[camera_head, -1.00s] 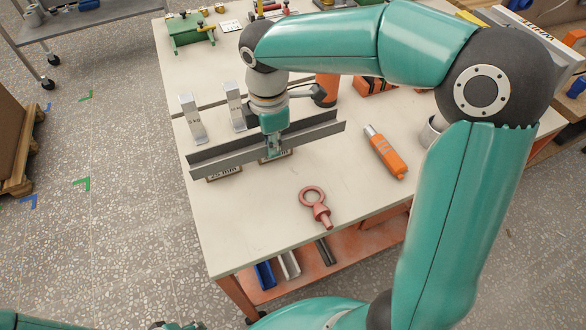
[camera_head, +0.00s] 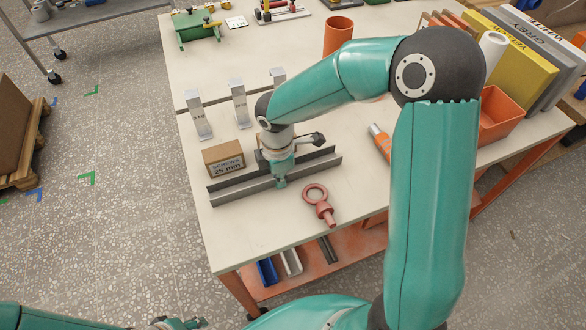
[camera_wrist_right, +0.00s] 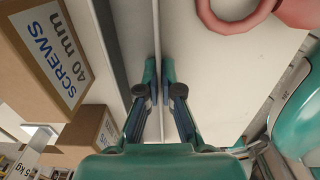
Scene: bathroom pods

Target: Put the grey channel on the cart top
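The grey channel (camera_head: 232,190) is a long U-shaped piece. It lies level, left to right, over the near-left part of the cart top (camera_head: 240,235), in front of the small boxes. It looks on or very close to the surface; I cannot tell if it touches. My right gripper (camera_head: 280,183) points down at its middle. In the right wrist view the right gripper (camera_wrist_right: 159,75) has its fingers on both sides of one thin wall of the channel (camera_wrist_right: 156,25), shut on it. My left gripper (camera_head: 182,324) shows only partly at the bottom edge, its opening unclear.
A cardboard screw box (camera_head: 224,158) stands just behind the channel, with another (camera_wrist_right: 47,55) beside it. A reddish eye bolt (camera_head: 319,204) lies close in front at right. The front-left top is clear.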

